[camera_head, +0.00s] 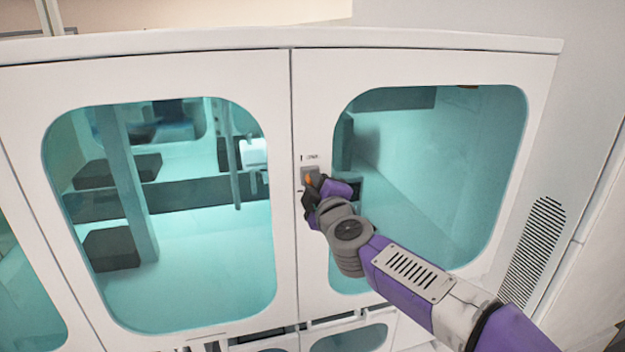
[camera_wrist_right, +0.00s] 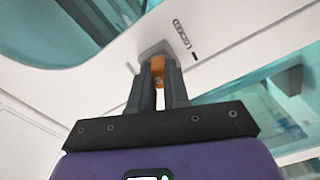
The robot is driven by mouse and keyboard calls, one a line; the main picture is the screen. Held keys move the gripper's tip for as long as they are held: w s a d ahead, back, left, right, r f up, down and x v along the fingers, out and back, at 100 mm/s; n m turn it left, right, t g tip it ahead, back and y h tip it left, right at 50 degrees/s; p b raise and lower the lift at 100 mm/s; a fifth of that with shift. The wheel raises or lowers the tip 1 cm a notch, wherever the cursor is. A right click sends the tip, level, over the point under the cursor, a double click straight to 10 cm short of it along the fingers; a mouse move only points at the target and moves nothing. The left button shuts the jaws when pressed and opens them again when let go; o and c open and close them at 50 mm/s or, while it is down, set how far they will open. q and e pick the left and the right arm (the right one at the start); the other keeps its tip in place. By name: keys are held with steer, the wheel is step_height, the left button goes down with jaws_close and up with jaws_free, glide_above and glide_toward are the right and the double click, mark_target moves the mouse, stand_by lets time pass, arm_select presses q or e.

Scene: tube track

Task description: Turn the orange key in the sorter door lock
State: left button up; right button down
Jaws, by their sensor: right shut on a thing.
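The orange key (camera_head: 309,180) sits in the grey lock (camera_head: 310,172) on the white sorter door, beside the seam between two windowed doors. In the right wrist view the key (camera_wrist_right: 158,66) stands between the fingertips, with the grey lock plate (camera_wrist_right: 157,47) just beyond it. My right gripper (camera_head: 313,187) is shut on the key, and its fingers hide part of it. A label reading "LOCKED" (camera_wrist_right: 181,33) is beside the lock in the right wrist view. My left gripper is not in view.
The right door (camera_head: 420,67) and left door (camera_head: 150,73) have large teal windows and look closed. A vent grille (camera_head: 535,240) is on the cabinet's right side. Lower windowed panels (camera_head: 350,340) show under the doors.

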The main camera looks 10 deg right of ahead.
steer(key=shift+n, duration=1.9)
steer(key=c, duration=1)
jaws_free()
